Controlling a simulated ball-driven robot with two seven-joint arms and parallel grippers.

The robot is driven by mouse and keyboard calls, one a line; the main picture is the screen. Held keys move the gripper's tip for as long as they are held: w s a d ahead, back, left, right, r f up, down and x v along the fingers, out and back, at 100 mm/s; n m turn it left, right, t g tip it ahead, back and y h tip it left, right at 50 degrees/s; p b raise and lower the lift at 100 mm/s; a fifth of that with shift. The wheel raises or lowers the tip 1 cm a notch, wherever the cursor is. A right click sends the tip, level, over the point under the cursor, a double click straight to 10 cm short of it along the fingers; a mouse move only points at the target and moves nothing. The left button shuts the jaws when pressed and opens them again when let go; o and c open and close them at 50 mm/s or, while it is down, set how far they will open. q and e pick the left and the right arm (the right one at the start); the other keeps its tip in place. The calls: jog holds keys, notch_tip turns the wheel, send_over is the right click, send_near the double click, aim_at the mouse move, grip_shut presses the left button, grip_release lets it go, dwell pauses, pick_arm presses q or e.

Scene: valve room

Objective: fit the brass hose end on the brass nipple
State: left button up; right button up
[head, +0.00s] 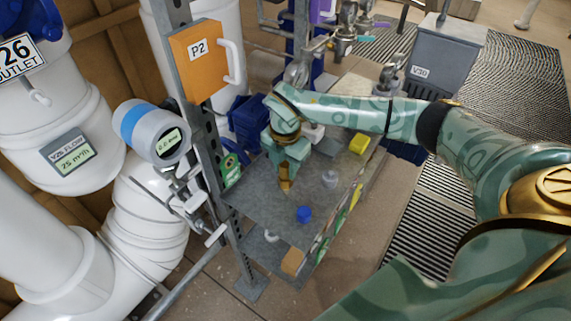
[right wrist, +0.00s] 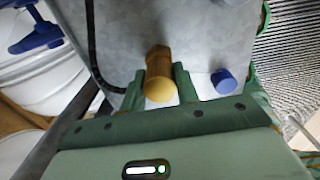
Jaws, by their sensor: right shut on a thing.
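The brass hose end (head: 284,184) is a short gold-coloured cylinder over the grey metal shelf. My right gripper (head: 287,162) is shut on it, with its fingers pointing down at the shelf. In the right wrist view the hose end (right wrist: 159,72) sits between the two green fingers of the right gripper (right wrist: 162,86), its rounded yellow end facing the camera. I cannot tell whether its far end touches the shelf. I cannot make out the brass nipple in either view. My left gripper is not in view.
The grey shelf (head: 262,195) also carries a blue cap (head: 304,213), a pale round piece (head: 330,178) and a yellow block (head: 359,144). A perforated post with an orange P2 box (head: 199,60) stands left of it. White pipes fill the left side.

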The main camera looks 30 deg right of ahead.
jog(key=shift+f, duration=0.15)
jog(key=o, duration=0.9)
jog(key=shift+o, duration=0.2)
notch_tip(320, 180, up, 16)
jog(key=p, duration=0.2)
jog(key=shift+p, duration=0.4)
